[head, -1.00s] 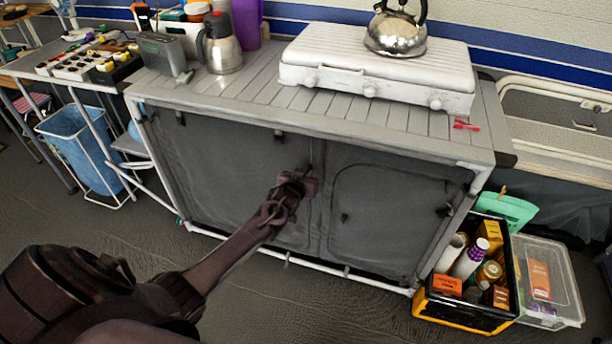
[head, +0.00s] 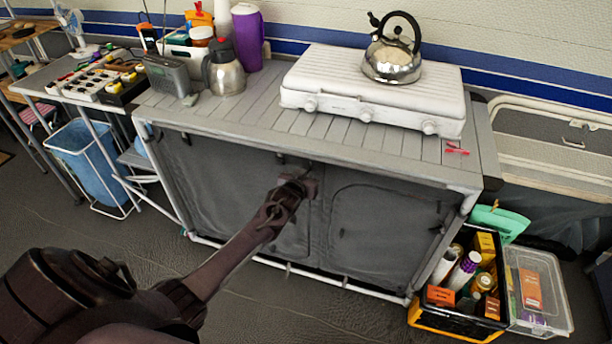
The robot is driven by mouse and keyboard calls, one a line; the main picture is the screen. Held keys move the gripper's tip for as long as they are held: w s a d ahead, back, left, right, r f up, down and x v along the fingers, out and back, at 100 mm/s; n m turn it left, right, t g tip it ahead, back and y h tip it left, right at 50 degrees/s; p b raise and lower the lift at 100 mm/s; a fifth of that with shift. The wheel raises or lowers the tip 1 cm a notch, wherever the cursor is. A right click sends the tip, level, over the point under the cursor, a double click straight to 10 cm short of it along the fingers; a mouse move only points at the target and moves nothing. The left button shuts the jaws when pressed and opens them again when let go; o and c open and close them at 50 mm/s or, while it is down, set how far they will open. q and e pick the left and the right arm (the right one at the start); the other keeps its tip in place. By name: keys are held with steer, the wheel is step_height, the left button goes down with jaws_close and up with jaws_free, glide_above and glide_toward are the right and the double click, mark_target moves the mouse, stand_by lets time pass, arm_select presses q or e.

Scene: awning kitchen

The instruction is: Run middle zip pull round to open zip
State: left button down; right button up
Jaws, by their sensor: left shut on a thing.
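The grey fabric-fronted kitchen unit (head: 370,235) stands ahead, its front divided into zipped panels. My left gripper (head: 304,182) is at the upper part of the front, close to the seam between the middle and right panels. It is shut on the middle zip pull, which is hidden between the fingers. A zip line runs down the front below the gripper. The middle panel (head: 225,190) looks flat against the frame; whether its zip is partly open cannot be told. My right gripper is not in view.
A white stove (head: 375,95) with a kettle (head: 392,62), a steel jug (head: 223,75) and a red item (head: 457,150) are on the worktop. A crate of groceries (head: 455,325) and a clear box (head: 540,315) stand at the right. A blue bin (head: 90,165) stands left.

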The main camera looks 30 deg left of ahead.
arm_select(q)
steer(key=shift+w+a+r, duration=0.1)
steer(key=shift+w+r, duration=0.05)
steer(key=shift+r, duration=0.2)
steer(key=c, duration=1.7)
jaws_free()
steer(key=shift+o, duration=1)
steer(key=shift+f, duration=0.1)
steer(key=v, duration=0.8)
steer(key=shift+p, duration=0.4)
steer(key=shift+f, duration=0.15)
